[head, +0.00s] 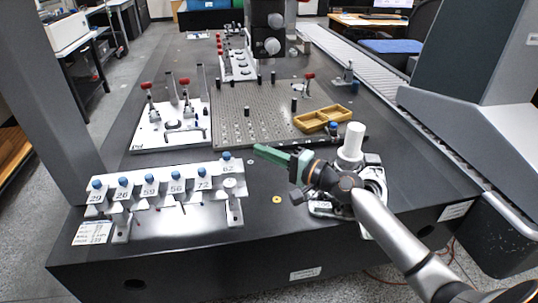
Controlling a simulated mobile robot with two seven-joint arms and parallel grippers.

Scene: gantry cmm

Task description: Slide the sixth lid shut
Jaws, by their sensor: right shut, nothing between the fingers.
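A white rack (160,168) at the front left holds a row of lids with blue knobs and number labels. The sixth lid (227,168), at the right end and labelled 62 or similar, sits farther back than the others. The fifth lid (202,184), labelled 72, is in line with the other lids to its left. My right gripper (258,150), with green fingers, is shut and empty. Its tips point left and appear a little to the right of the sixth knob, apart from it in the picture. My left gripper is not in view.
A white cylinder (352,142) on a metal fixture stands behind my right wrist. A perforated plate (250,125) with pins and a yellow divided tray (323,118) lies behind. A white clamp plate (150,130) is at left. Dark table surface right of the rack is mostly clear.

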